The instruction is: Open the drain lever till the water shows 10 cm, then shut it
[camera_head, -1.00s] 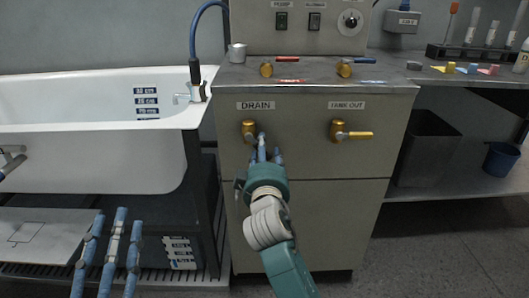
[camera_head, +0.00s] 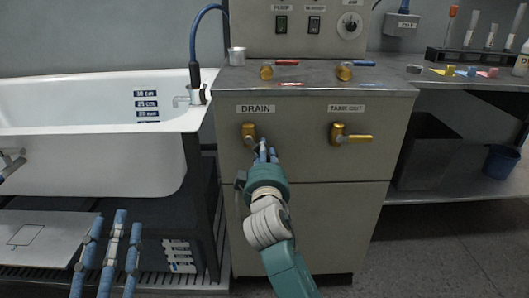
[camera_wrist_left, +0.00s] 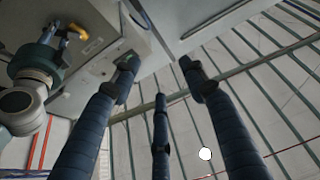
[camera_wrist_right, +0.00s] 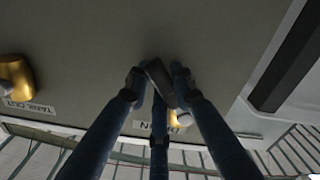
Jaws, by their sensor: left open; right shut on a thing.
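The brass drain lever (camera_head: 249,131) sits on the grey cabinet front under the DRAIN label (camera_head: 256,108). My right gripper (camera_head: 264,154) is shut on its handle, and the fingers hide most of it. In the right wrist view the fingers close around the dark handle end (camera_wrist_right: 157,77), with some brass behind them. My left gripper (camera_head: 115,228) is open and empty, low in front of the tub; its spread fingers also show in the left wrist view (camera_wrist_left: 158,72). The white bathtub (camera_head: 80,155) has a depth scale (camera_head: 147,103) inside; I cannot make out the water line.
The brass TANK OUT lever (camera_head: 352,138) is to the right on the same cabinet. Two more brass valves (camera_head: 266,72) (camera_head: 345,71) sit on the cabinet top. A blue hose (camera_head: 193,40) and tap stand at the tub's end. A dark bin (camera_head: 428,150) is under the right-hand bench.

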